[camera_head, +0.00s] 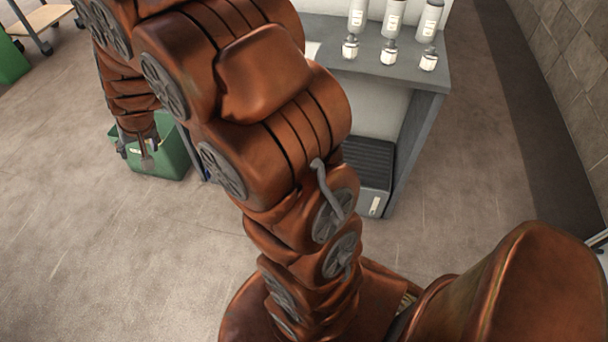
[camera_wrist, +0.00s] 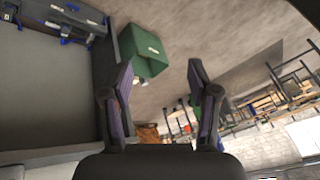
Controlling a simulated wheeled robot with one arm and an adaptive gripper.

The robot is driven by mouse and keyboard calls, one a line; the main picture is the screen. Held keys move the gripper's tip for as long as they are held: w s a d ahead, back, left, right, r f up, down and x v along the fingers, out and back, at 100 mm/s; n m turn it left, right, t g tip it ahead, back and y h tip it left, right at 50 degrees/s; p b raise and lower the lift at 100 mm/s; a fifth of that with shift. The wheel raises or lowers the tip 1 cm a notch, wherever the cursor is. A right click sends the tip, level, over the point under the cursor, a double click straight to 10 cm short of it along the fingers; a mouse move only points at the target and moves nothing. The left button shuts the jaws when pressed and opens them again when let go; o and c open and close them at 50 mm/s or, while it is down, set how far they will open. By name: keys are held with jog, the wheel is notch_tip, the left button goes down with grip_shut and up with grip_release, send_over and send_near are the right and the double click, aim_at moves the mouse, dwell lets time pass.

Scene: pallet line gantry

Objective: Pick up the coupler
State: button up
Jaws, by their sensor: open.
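I cannot make out the coupler for certain in either view. My gripper (camera_wrist: 162,64) is open in the wrist view, its two dark fingers apart with nothing between them. In the head view my gripper (camera_head: 147,148) is small and overlaps a green bin (camera_head: 172,166) on the floor; I cannot tell whether it is above or inside it. The wrist view shows a green bin (camera_wrist: 145,52) beyond the left finger, with small pale things too blurred to name near that fingertip.
A wheeled wooden cart (camera_head: 42,18) is at the upper left. The floor at lower left is clear. Wooden racks (camera_wrist: 285,92) show at right.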

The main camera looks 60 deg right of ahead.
jog(key=w+d+f+m+t+h+b, duration=0.1)
jog(key=w+d+f+m+h+b, duration=0.3)
jog(key=w+d+f, duration=0.6)
jog(key=w+d+f+m+t+h+b, duration=0.25)
jog(key=w+d+f+b, duration=0.3)
jog(key=d+f, duration=0.75)
jog(key=s+d+f+m+g+h+b, duration=0.2)
jog(key=s+d+f+h+b, duration=0.2)
jog(key=d+f, duration=0.5)
jog(key=s+d+f+m+g+h+b, duration=0.35)
jog(key=d+f, duration=0.35)
jog(key=f, duration=0.4)
jog(key=s+d+f+m+g+h+b, duration=0.1)
jog(key=s+d+f+g+h+b, duration=0.2)
jog(key=s+f, duration=0.5)
jog(key=s+d+f+m+g+h+b, duration=0.1)
jog(key=s+d+f+g+h+b, duration=0.25)
jog(key=s, duration=0.65)
jog(key=shift+t+y, duration=0.65)
jog(key=shift+y, duration=0.2)
jog(key=shift+s+d+f+b, duration=0.1)
jog(key=shift+d+f+b, duration=0.1)
jog(key=shift+d+b, duration=0.8)
jog(key=shift+s+d+f+b, duration=0.1)
jog(key=shift+d+f+b, duration=0.2)
jog(key=shift+d, duration=1.3)
jog(key=shift+s+d+f+b, duration=0.1)
jog(key=shift+d+b, duration=0.65)
jog(key=shift+d, duration=0.55)
